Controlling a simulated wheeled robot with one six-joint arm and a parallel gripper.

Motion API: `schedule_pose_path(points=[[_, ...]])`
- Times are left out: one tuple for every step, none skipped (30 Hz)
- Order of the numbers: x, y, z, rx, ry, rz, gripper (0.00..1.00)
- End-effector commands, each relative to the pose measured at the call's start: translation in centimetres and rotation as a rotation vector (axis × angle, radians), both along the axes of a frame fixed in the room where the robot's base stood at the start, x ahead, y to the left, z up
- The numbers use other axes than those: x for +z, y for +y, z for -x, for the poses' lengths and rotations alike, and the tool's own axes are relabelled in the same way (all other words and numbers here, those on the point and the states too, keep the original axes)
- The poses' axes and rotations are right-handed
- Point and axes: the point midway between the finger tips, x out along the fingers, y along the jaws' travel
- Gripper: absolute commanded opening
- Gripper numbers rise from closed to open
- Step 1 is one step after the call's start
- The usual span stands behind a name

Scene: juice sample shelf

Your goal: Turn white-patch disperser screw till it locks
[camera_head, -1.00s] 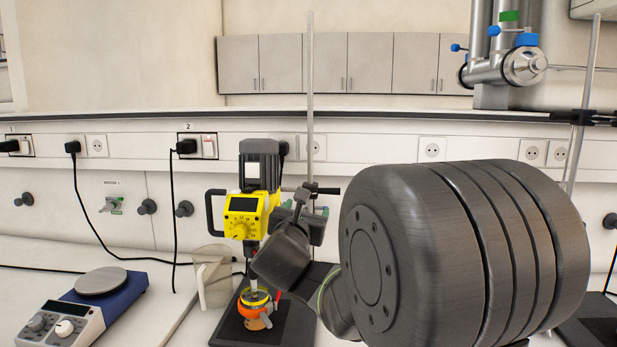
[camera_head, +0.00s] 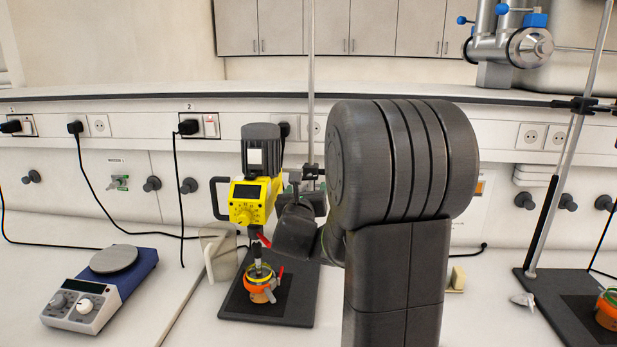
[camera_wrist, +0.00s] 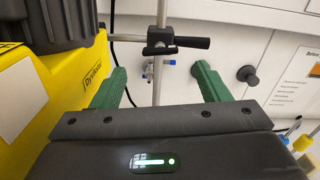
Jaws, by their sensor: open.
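The yellow disperser (camera_head: 251,196) with a black motor and a white patch stands upright on its rod. The disperser also fills the left side of the wrist view (camera_wrist: 60,105), its white patch partly cut off. A dark clamp with a black screw handle (camera_wrist: 182,43) sits on the vertical rod beyond the fingers in the wrist view. My gripper (camera_wrist: 160,88) has green fingers spread apart, with nothing between them but the background and the rod. The left finger is close beside the yellow housing.
An orange-ringed vessel (camera_head: 260,284) stands under the disperser on a black base plate (camera_head: 298,305). A beaker (camera_head: 219,256) is beside it. A blue hotplate stirrer (camera_head: 100,285) is at left. Another stand (camera_head: 580,135) with a vessel is at right. Bench is clear in front.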

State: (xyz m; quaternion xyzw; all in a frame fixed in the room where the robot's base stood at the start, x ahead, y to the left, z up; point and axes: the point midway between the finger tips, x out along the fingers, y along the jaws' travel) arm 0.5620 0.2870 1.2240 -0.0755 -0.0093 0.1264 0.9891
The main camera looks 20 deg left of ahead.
Motion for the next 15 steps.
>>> schedule_pose_path(points=[[0.2, 0.2, -1.0, -0.001, 0.002, 0.001, 0.69], [0.2, 0.3, -1.5, -0.001, 0.001, 0.001, 0.69], [0.2, 0.5, -2.2, 0.000, 0.001, 0.002, 0.69], [0.2, 0.7, -2.6, 0.000, 0.001, 0.001, 0.69], [0.2, 0.8, -3.1, -0.001, 0.001, 0.001, 0.69], [0.2, 0.9, -3.7, -0.001, 0.001, 0.000, 0.69], [0.2, 1.0, -4.1, -0.001, 0.000, 0.000, 0.69], [0.2, 1.1, -4.5, -0.001, 0.001, 0.000, 0.69], [0.2, 1.2, -5.0, -0.001, 0.000, 0.000, 0.69], [0.2, 1.3, -5.3, -0.001, -0.001, 0.000, 0.69], [0.2, 1.4, -5.5, -0.001, 0.000, 0.001, 0.69], [0.1, 1.5, -5.9, 0.000, 0.000, 0.001, 0.69], [0.1, 1.5, -6.0, 0.000, 0.000, 0.001, 0.69], [0.1, 1.6, -6.2, 0.000, -0.001, 0.000, 0.69], [0.1, 1.6, -6.4, 0.000, -0.001, 0.000, 0.69]])
